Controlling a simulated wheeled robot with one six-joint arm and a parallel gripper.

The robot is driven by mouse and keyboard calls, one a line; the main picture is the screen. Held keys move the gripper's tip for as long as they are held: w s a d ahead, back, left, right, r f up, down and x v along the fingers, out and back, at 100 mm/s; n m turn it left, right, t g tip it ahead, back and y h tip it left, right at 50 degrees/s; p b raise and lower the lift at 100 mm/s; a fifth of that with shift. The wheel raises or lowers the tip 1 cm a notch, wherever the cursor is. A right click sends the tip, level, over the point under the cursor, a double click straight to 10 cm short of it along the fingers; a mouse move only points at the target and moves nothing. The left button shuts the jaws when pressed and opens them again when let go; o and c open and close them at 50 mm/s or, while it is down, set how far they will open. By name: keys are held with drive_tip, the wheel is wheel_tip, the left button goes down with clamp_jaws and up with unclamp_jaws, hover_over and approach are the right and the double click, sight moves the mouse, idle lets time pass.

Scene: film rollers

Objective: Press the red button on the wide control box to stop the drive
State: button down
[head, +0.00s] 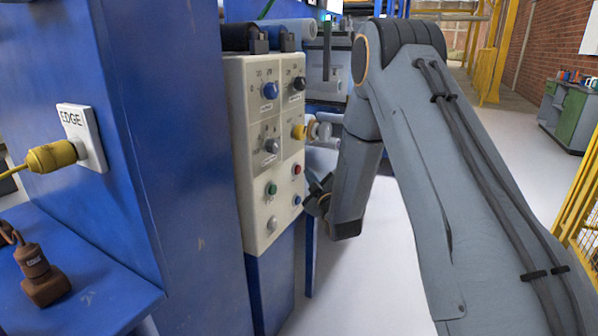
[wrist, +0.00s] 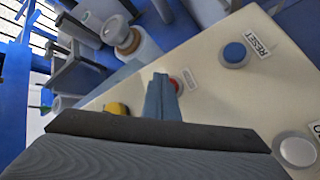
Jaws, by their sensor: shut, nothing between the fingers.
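The wide control box (head: 243,150) is a cream panel on a blue cabinet, with several knobs and buttons. Its red button (head: 296,169) sits in the right column, below a yellow knob (head: 298,132) and above a blue button (head: 296,200). My gripper (head: 313,185) is in front of the panel's right edge, close to the red and blue buttons. In the wrist view the shut fingers (wrist: 162,97) point at the panel, and the red button (wrist: 174,85) shows just beside their tips, partly hidden. I cannot tell whether they touch it.
A green button (head: 271,188) and a grey one (head: 272,224) are in the left column. The blue button labelled RESET (wrist: 235,52) lies right of the fingers in the wrist view. A blue cabinet wall (head: 170,120) stands left, with a yellow plug (head: 52,157). Floor is clear behind my arm.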

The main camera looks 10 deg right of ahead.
drive_tip(key=shift+w+a, duration=0.2)
drive_tip(key=shift+a, duration=0.1)
drive_tip(key=shift+w+a, duration=0.3)
drive_tip(key=shift+a, duration=0.1)
idle(1.0)
drive_tip(key=shift+s+d, duration=0.55)
drive_tip(key=shift+d, duration=0.15)
drive_tip(key=shift+d, duration=0.1)
drive_tip(key=s+d, duration=0.1)
drive_tip(key=d, duration=0.1)
drive_tip(key=s+d+p, duration=0.1)
drive_tip(key=s+d, duration=0.1)
idle(0.6)
drive_tip(key=shift+a, duration=0.1)
idle(0.4)
